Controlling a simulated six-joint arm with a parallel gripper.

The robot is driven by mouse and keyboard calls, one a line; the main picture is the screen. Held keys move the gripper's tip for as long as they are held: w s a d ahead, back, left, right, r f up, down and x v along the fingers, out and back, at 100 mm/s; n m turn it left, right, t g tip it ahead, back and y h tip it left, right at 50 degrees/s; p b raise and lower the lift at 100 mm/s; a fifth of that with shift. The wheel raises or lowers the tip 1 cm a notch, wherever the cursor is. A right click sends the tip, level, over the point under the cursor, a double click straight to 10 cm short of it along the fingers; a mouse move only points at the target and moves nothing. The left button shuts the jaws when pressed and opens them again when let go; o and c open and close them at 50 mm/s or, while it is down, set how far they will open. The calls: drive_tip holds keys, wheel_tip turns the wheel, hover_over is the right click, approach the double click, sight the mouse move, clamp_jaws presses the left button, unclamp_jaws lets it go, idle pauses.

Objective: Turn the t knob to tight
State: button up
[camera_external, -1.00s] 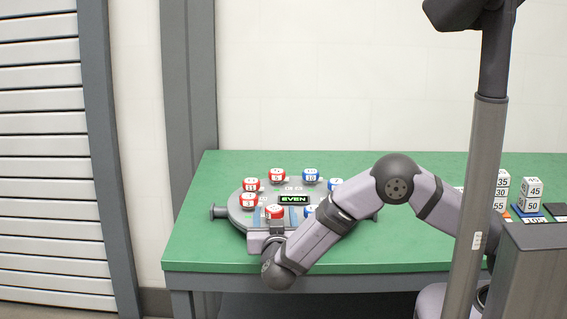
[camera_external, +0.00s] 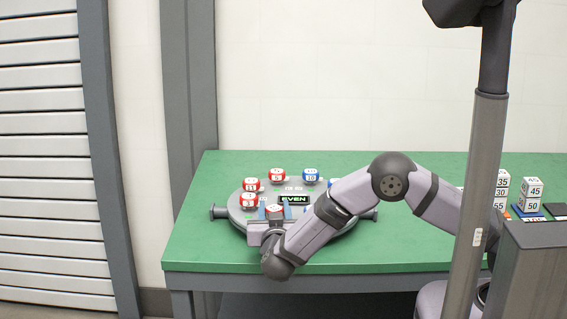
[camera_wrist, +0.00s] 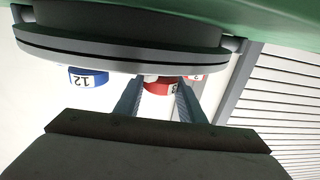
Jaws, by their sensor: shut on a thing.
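No T-shaped knob is plain to see in either view. A grey round device (camera_external: 236,216) sits on the table, with several numbered red and blue pieces around its top and a green lit "EVEN" display (camera_external: 294,200). My gripper (camera_external: 274,212) is at its front edge, shut on a red-and-white numbered piece (camera_wrist: 158,88). In the wrist view, this piece shows between the two fingers, its number partly hidden. A blue piece marked 12 (camera_wrist: 88,79) is to its left, and another red piece (camera_wrist: 196,77) is partly hidden behind the right finger.
The device stands on a green table (camera_external: 400,240). My forearm crosses over its right front and hides pieces there. Blocks with numbers (camera_external: 532,194) stand at the table's right end. Other pieces, such as the blue 10 (camera_external: 310,175), sit close together around the rim.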

drive_tip(key=shift+m+h, duration=0.4)
drive_tip(key=shift+h, duration=0.2)
drive_tip(key=shift+a+m+h+b, duration=0.1)
drive_tip(key=shift+m+h+b, duration=1.25)
drive_tip(key=shift+h, duration=0.65)
drive_tip(key=shift+r+m+g+h+b, duration=0.15)
drive_tip(key=shift+m+g+h+b, duration=0.4)
drive_tip(key=shift+h, duration=0.35)
drive_tip(key=o, duration=1)
drive_tip(key=shift+o, duration=0.2)
drive_tip(key=b+v, duration=0.1)
drive_tip(key=v, duration=0.4)
drive_tip(key=shift+s, duration=0.3)
drive_tip(key=shift+v, duration=0.85)
